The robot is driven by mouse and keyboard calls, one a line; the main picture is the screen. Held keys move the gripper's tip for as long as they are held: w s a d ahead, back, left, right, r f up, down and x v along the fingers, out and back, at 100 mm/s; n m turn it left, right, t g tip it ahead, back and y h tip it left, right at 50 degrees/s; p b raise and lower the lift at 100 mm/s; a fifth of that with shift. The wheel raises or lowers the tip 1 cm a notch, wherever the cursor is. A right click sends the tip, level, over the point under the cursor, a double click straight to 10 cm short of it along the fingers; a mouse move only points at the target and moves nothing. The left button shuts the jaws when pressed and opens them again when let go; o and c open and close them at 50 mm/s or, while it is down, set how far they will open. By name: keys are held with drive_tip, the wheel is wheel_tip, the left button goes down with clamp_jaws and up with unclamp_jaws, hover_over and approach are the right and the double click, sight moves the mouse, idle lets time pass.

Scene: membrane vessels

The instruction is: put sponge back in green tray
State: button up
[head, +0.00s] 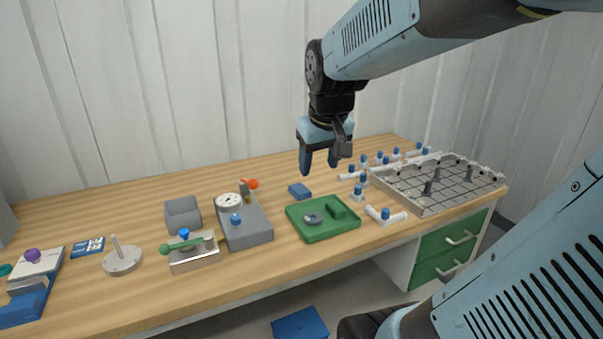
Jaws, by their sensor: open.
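A small blue block (299,191), which looks like the sponge, lies flat on the wooden bench just behind the green tray. The green tray (318,235) lies near the front of the bench; a grey ring (313,218) and a green block (335,209) are in it. My gripper (319,168) points down, open and empty, in the air above the back part of the bench. In the picture its fingers show above and slightly right of the blue block. The exact height of the gripper over the bench cannot be told.
A grey unit with a gauge (230,203) stands left of the tray. White pipe fittings with blue caps (385,215) and a metal rack with rods (425,205) stand to the right. A grey open box (182,215) is further left. Bare wood (275,178) lies behind the block.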

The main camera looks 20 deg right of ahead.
drive_tip(key=s+a+r+t, duration=0.1)
drive_tip(key=s+a, duration=0.2)
drive_tip(key=s, duration=0.5)
drive_tip(key=shift+s+a+r+y, duration=0.2)
drive_tip(key=shift+s+a+y, duration=0.1)
drive_tip(key=shift+y, duration=0.1)
